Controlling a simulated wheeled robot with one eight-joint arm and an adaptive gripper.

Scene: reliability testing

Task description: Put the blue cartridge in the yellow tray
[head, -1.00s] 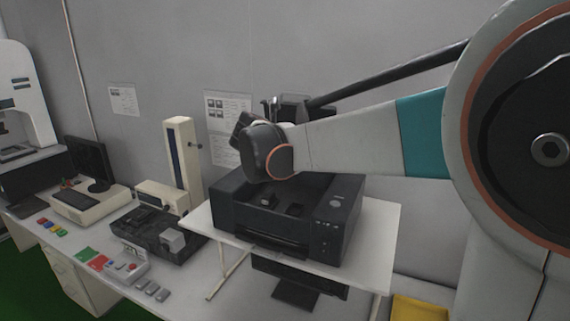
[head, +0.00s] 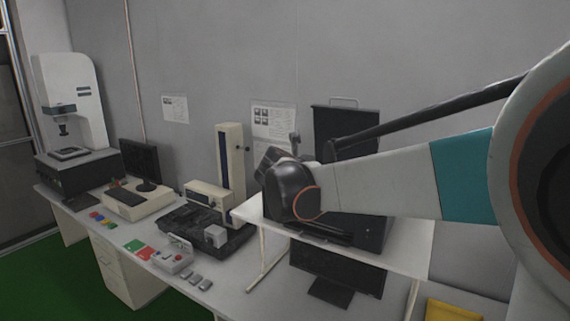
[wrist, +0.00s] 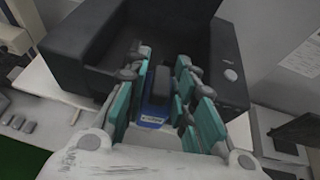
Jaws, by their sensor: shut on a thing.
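The blue cartridge (wrist: 152,122) is between the teal-padded fingers of my gripper (wrist: 165,82) in the wrist view. Its blue lower part shows, and a dark block stands beside it between the fingers. My gripper is shut on the cartridge, over the black printer (wrist: 85,40). In the head view my arm and wrist hide most of the printer (head: 368,232), and the fingers and cartridge cannot be seen there. The yellow tray (head: 452,313) shows only in part at the bottom right edge, partly behind my arm.
The printer stands on a raised white shelf (head: 405,250) above a dark monitor (head: 335,275). To the left are a cream column device (head: 230,170), a control box (head: 172,258) and a computer (head: 140,165).

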